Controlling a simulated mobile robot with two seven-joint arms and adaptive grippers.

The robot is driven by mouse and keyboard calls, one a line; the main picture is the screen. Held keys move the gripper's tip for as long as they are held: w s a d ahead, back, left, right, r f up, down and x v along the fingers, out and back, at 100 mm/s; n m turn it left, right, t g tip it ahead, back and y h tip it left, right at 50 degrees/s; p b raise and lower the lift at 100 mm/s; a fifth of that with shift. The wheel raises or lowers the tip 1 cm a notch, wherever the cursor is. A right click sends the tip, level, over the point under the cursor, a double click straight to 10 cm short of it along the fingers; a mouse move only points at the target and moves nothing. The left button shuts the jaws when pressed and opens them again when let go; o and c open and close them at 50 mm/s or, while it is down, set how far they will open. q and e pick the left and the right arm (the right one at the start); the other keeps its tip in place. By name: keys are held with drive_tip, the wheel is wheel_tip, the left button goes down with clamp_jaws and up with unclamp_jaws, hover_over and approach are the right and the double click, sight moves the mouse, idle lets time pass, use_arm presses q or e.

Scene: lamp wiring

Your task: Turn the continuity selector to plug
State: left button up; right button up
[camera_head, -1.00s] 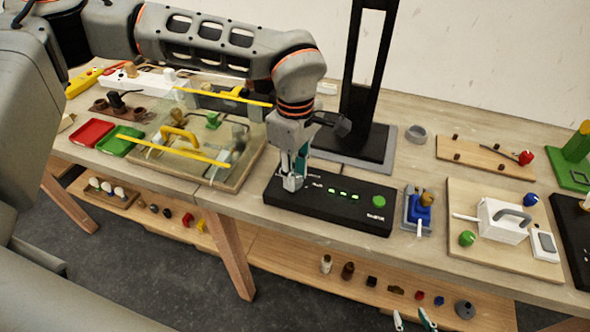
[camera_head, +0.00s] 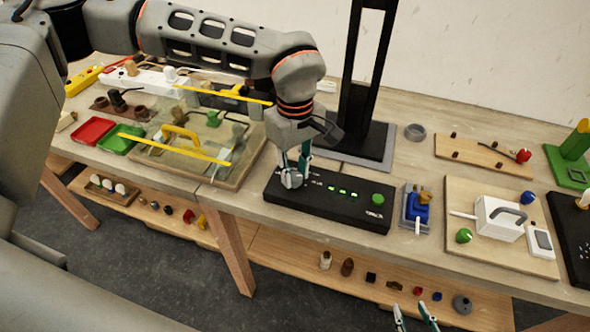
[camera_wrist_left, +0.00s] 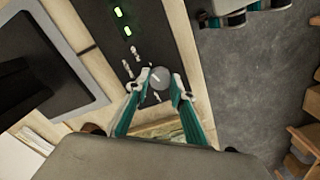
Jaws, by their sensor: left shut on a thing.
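The continuity tester is a black box (camera_head: 330,215) on the bench, with a row of lit green lamps (camera_head: 343,193) and a round green button (camera_head: 377,199). Its selector is a round grey knob (camera_wrist_left: 159,78) with a pale pointer line, seen in the left wrist view with white markings around it. My left gripper (camera_head: 291,181) is over the left end of the box, fingers pointing down. In the left wrist view its fingertips (camera_wrist_left: 160,82) are shut on the knob, one on each side. The markings are too small to read. My right gripper (camera_head: 415,320) shows only its fingertips, apart, at the bottom edge.
A black stand (camera_head: 365,140) rises behind the box. A clear-covered board with a yellow handle (camera_head: 180,135) lies to the left.

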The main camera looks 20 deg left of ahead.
sight(295, 177)
use_arm(q)
drive_tip(key=o, duration=1.1)
drive_tip(key=shift+r, duration=0.15)
wheel_tip(295, 177, up, 12)
drive_tip(key=shift+s, duration=0.1)
